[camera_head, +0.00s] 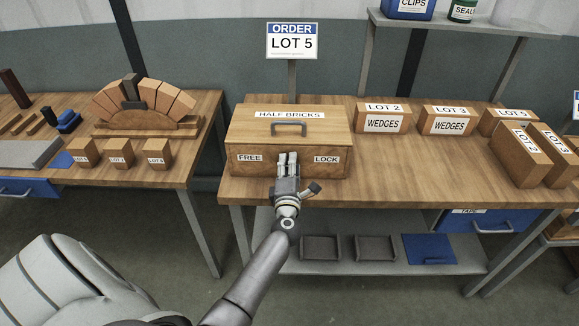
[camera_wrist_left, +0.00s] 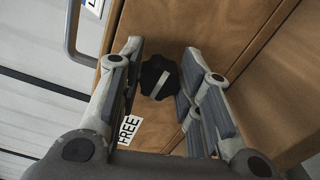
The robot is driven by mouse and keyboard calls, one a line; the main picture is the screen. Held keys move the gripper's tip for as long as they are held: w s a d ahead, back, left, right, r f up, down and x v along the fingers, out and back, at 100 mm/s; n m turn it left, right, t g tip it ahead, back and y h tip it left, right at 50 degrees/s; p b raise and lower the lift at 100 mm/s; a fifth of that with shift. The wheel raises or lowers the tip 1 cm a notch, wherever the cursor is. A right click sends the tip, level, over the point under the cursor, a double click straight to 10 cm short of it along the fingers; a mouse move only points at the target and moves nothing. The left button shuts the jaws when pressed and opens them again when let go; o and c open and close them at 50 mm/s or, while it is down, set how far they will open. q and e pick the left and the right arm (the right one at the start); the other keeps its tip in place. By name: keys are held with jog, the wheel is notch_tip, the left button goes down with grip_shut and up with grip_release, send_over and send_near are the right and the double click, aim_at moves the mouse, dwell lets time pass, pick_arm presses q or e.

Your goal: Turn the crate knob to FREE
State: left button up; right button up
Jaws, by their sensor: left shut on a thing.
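The wooden crate (camera_head: 290,122), labelled HALF BRICKS, stands on the middle bench with its lid closed and handle on top. Its front has a FREE label (camera_head: 250,158) at left and a LOCK label (camera_head: 326,160) at right. My left gripper (camera_head: 288,160) is at the crate front between these labels and hides the knob in the head view. In the left wrist view, the black lobed knob (camera_wrist_left: 158,76) sits between the fingers, which are shut on it. A pale line on the knob slants towards the side of the FREE label (camera_wrist_left: 129,130). My right gripper is not in view.
An ORDER LOT 5 sign (camera_head: 292,42) stands behind the crate. Wedges boxes (camera_head: 382,116) and other lot boxes stand to its right. Another bench (camera_head: 140,178) with a brick arch (camera_head: 145,100) is at left. Grey trays (camera_head: 320,247) sit on the shelf below.

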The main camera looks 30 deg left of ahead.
pick_arm(q)
jog(key=shift+f, duration=0.1)
jog(key=o, duration=1)
jog(key=v, duration=1.2)
